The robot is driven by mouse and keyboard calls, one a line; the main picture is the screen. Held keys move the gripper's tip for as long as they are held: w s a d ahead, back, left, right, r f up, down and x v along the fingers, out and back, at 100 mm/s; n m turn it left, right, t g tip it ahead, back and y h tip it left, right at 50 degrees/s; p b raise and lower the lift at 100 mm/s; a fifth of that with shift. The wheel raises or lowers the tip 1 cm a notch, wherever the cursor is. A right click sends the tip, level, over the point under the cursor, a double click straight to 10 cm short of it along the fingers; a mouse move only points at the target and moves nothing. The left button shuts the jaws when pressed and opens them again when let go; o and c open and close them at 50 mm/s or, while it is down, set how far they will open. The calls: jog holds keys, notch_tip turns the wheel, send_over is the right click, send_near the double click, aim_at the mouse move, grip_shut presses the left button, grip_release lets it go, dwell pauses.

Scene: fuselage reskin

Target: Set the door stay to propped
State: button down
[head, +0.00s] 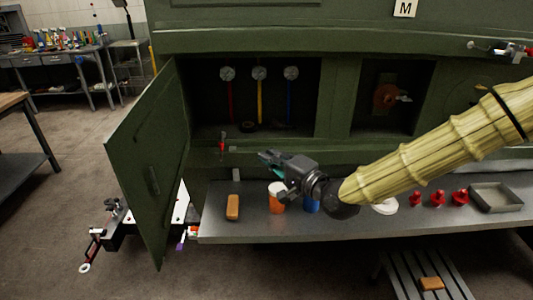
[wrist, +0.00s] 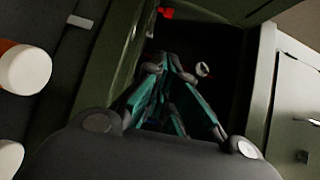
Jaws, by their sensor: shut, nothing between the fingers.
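The green door (head: 150,165) hangs open at the left of a panel bay. A small red-tipped part (head: 222,142) stands at the bay's lower left sill, near the door's hinge side; I cannot tell for sure whether it is the door stay or how it is set. My gripper (head: 266,158) is shut and empty, right of and slightly below that part, apart from it and in front of the sill. In the wrist view the fingertips (wrist: 166,64) meet, with a red piece (wrist: 165,12) beyond them.
The bay holds several gauges (head: 259,73) with coloured pipes. Below is a grey shelf (head: 345,220) with an orange-and-white container (head: 277,200), a tan block (head: 233,207), red parts (head: 438,199) and a metal tray (head: 496,198). A slatted step (head: 405,281) stands on the floor.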

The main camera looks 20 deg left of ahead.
jog(key=w+a+p, duration=0.3)
jog(key=a+p, duration=0.2)
jog(key=a, duration=0.6)
jog(key=shift+w+a+f, duration=0.15)
jog(key=shift+f, duration=0.1)
dwell(0.4)
jog(key=shift+s+a+m+t, duration=0.25)
jog(key=shift+m+t, duration=0.15)
